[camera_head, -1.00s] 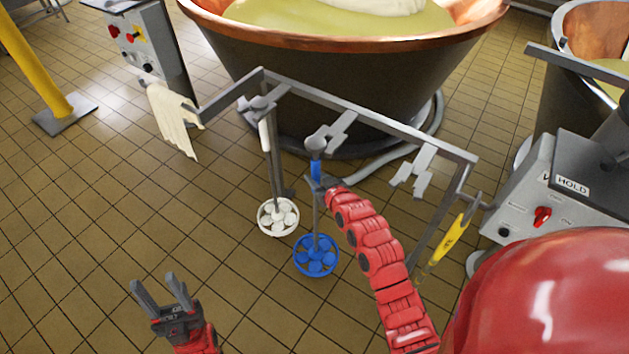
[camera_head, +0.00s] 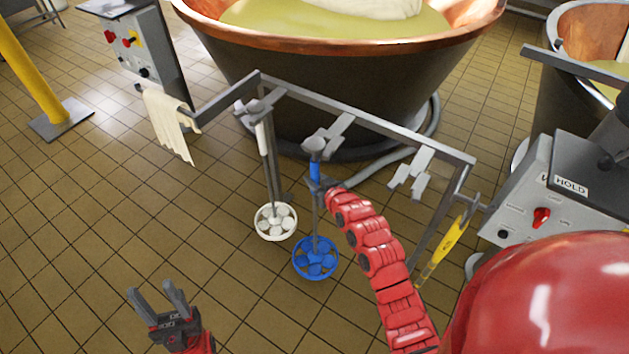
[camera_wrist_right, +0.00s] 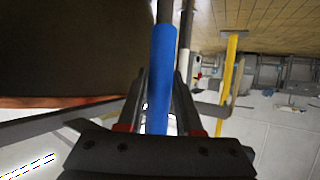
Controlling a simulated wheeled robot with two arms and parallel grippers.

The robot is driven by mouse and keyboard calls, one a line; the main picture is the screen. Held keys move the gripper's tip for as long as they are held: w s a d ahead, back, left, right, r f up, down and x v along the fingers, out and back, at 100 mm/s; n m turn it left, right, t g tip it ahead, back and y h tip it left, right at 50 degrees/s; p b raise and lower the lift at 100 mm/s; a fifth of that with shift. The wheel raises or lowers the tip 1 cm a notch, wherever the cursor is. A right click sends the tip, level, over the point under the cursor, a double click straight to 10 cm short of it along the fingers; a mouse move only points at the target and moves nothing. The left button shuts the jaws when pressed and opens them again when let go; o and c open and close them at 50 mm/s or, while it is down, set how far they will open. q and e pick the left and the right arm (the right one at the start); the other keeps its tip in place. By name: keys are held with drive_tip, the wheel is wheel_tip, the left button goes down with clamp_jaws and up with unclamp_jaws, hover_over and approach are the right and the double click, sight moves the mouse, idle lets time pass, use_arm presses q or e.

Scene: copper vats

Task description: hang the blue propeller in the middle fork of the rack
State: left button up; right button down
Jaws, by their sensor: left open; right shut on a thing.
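The blue propeller (camera_head: 315,262) hangs upright, its round blue head low and its grey knob (camera_head: 315,145) at the top. My right gripper (camera_head: 318,184) is shut on its blue sleeve; the sleeve also shows between the fingers in the right wrist view (camera_wrist_right: 161,75). The rack (camera_head: 370,118) is a grey bar with several forks. The knob is at the near side of the middle fork (camera_head: 335,130), overlapping it in the view; I cannot tell whether it rests on it. My left gripper (camera_head: 156,302) is open and empty over the floor at the lower left.
A white propeller (camera_head: 275,222) hangs in the left fork. The right fork (camera_head: 412,170) is empty. A yellow tool (camera_head: 443,250) hangs at the rack's right end and a cloth (camera_head: 170,125) at its left. A copper vat (camera_head: 330,75) stands behind.

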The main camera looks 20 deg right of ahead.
drive_tip(key=shift+w+d+b, duration=0.65)
drive_tip(key=shift+d+b, duration=0.15)
drive_tip(key=shift+r, duration=0.1)
drive_tip(key=shift+w+d, duration=0.1)
idle(0.4)
drive_tip(key=shift+w+d+b, duration=0.9)
drive_tip(key=shift+d+b, duration=0.25)
drive_tip(key=shift+b, duration=0.45)
drive_tip(key=shift+f, duration=0.2)
